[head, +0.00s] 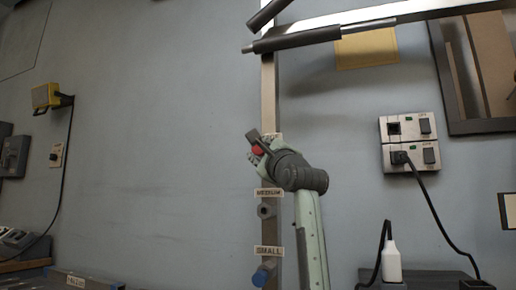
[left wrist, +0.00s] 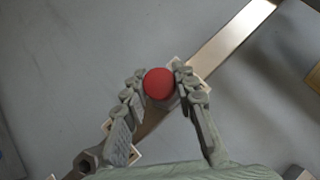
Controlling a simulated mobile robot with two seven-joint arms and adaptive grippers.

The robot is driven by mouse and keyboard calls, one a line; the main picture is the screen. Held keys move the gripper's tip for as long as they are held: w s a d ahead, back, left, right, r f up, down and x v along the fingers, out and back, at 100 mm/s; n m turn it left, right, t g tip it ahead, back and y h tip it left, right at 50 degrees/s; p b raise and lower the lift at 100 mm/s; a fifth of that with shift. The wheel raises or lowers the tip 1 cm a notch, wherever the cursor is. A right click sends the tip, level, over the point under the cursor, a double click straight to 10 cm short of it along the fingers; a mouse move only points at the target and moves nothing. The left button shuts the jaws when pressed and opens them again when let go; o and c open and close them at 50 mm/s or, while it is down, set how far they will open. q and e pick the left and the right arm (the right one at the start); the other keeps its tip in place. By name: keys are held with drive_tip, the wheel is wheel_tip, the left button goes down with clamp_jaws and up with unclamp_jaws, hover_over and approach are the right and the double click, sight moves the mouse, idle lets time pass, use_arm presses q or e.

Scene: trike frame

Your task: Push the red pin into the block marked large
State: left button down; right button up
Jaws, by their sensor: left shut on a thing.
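The red pin (head: 257,150) sits between the fingers of my left gripper (head: 258,146), at the upright metal rail. In the left wrist view the round red end of the pin (left wrist: 158,83) faces the camera, with the fingers of my left gripper (left wrist: 157,88) shut on its two sides. The block marked large is hidden behind my gripper and the pin; only part of a pale label (head: 275,136) shows there. I cannot tell how far the pin is in the block. My right gripper is not in view.
Below on the rail are the medium label (head: 269,192) with its block (head: 266,211), and the small label (head: 269,251) with a blue pin (head: 262,276). A socket panel (head: 408,142) with a plugged cable is on the right wall.

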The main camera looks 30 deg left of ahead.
use_arm(q)
drive_tip(key=shift+w, duration=0.15)
drive_tip(key=c, duration=1.1)
unclamp_jaws()
drive_tip(key=shift+c, duration=0.2)
drive_tip(key=v, duration=1.2)
